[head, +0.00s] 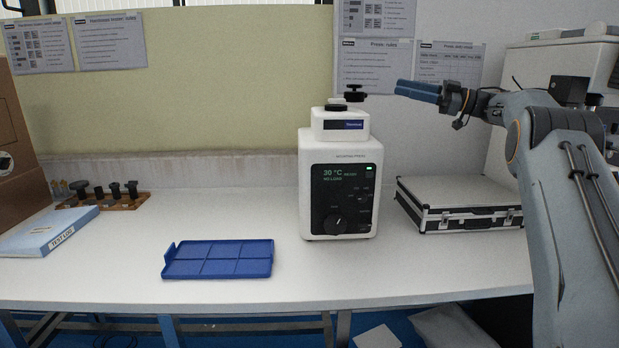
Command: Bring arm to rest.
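My arm (560,190) rises at the right edge of the head view and bends left at the top. My gripper (400,88) is held high in front of the wall, right of the white tester and well above the table. Its blue fingers point left and lie close together from this angle. Nothing shows between or under them. Whether they are fully shut cannot be told.
A white tester (340,190) with a dark panel stands mid-table. A blue tray (218,272) lies in front at left. A black-edged case (460,205) lies behind my arm. A blue binder (45,232) and a wooden rack (125,204) are at left.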

